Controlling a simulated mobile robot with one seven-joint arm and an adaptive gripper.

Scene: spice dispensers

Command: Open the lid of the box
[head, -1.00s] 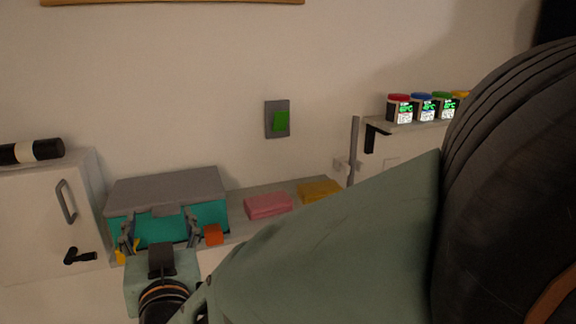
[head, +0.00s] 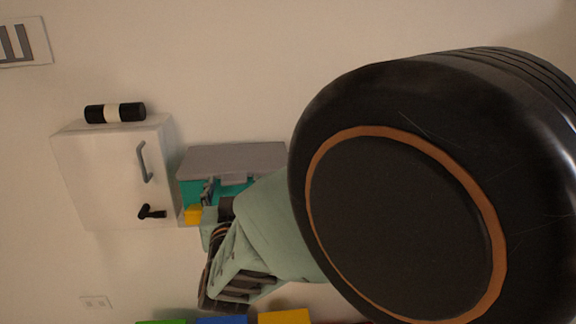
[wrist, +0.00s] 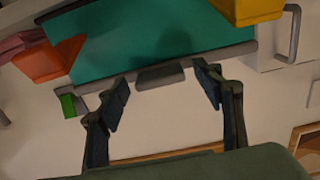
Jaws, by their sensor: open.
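The box has a grey lid (head: 228,157) that looks closed over a teal body (head: 190,189). It stands right of the white cabinet in the head view, its right part hidden by my arm. In the wrist view, the teal front (wrist: 150,35) fills the top, with the grey lid edge below it. A grey tab (wrist: 160,77) sticks out from the middle of that edge. My gripper (wrist: 163,92) is open, one finger on each side of the tab, with nothing held between them. In the head view my gripper (head: 208,192) is at the box front, partly hidden.
A white cabinet (head: 95,175) with a handle stands left of the box, a black-and-white cylinder (head: 116,112) on top. An orange block (wrist: 48,62) and a yellow block (wrist: 248,10) flank the box front. Coloured blocks (head: 222,321) show at the bottom edge.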

